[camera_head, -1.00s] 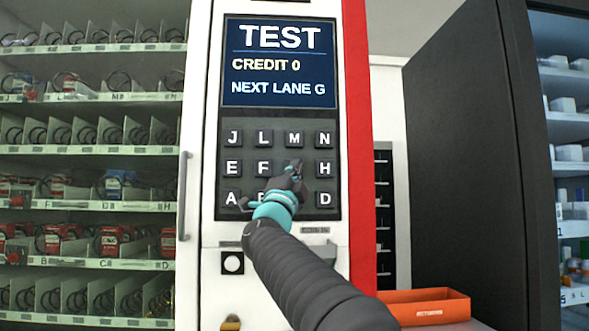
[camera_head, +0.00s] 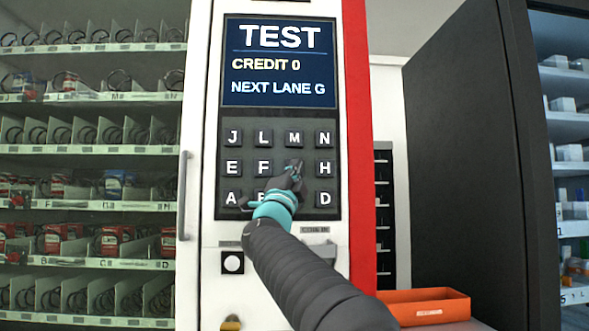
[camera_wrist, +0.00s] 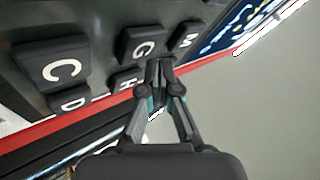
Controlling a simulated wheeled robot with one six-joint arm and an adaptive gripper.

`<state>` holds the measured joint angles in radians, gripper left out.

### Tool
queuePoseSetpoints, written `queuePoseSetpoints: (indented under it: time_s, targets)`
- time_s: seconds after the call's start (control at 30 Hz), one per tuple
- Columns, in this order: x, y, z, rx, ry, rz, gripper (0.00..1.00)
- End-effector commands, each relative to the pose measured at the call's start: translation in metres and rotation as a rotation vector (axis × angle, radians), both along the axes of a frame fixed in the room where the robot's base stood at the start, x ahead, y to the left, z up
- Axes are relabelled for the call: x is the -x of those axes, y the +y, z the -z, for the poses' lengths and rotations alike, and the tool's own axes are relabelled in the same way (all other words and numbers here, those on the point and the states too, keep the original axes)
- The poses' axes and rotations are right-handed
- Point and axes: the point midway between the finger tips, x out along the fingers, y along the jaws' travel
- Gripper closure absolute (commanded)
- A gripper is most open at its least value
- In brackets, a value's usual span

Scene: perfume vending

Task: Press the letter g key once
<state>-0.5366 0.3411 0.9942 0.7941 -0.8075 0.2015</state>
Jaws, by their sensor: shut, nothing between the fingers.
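The G key (camera_wrist: 141,43) is a dark square key with a white letter on the black keypad (camera_head: 225,150). In the head view my gripper covers its place, between the F key (camera_head: 264,168) and the H key (camera_head: 324,168). My gripper (camera_head: 294,167) is shut and empty, with its tips over that place. In the wrist view the closed fingertips (camera_wrist: 160,66) appear just right of and below the G key, near the H key (camera_wrist: 126,80). I cannot tell whether they touch the key.
Neighbouring keys M (camera_head: 294,138) and D (camera_head: 324,199) are close by. A door handle (camera_head: 184,195) stands left of the panel. An orange tray (camera_head: 430,307) sits at lower right. A dark cabinet (camera_head: 465,160) stands at right.

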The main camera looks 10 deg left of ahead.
Motion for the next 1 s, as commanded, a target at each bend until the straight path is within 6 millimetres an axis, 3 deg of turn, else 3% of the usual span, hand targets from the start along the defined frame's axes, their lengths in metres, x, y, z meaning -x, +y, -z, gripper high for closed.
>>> queuePoseSetpoints:
  time_s: [1.0]
  targets:
    - [-0.012,0.002,0.000,0.000,0.001,0.000,1.00]
